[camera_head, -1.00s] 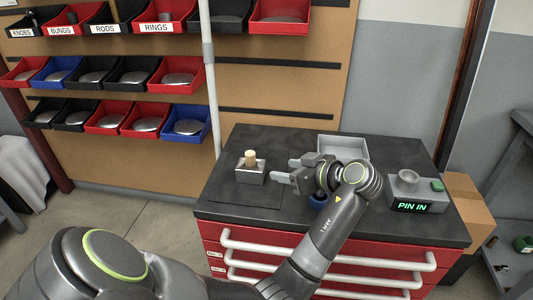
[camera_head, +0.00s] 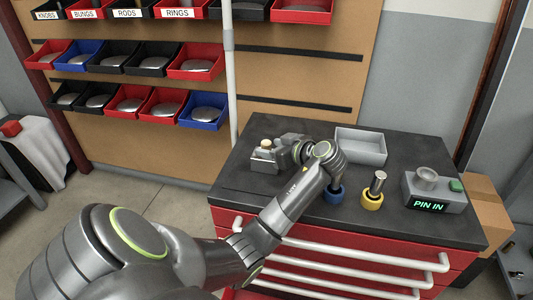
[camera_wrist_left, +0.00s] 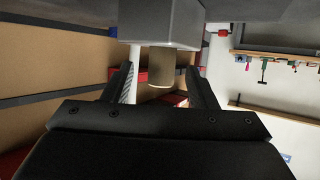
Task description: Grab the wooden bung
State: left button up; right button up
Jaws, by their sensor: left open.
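The wooden bung (camera_head: 266,144) is a small pale cylinder standing upright in a grey block holder (camera_head: 262,165) on the dark cabinet top. My left gripper (camera_head: 268,148) is at the bung, and its fingers partly cover the bung and holder in the head view. In the left wrist view the picture is upside down: the bung (camera_wrist_left: 161,66) sticks out of the grey holder (camera_wrist_left: 160,22) between the two open fingers (camera_wrist_left: 161,88). Gaps show on both sides of the bung, so the fingers are not closed on it. My right gripper is not in view.
Behind my arm stands an empty grey tray (camera_head: 360,147). A blue ringed piece (camera_head: 334,194), a yellow ringed piece with a metal pin (camera_head: 373,193) and a "PIN IN" box (camera_head: 432,190) stand to the right. Parts bins (camera_head: 140,100) hang on the wall behind.

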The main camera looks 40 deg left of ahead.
pick_arm(q)
jog(key=x, duration=0.4)
jog(key=shift+a+r, duration=0.1)
jog(key=shift+a, duration=0.1)
jog(key=shift+c, duration=0.4)
jog(key=c, duration=1)
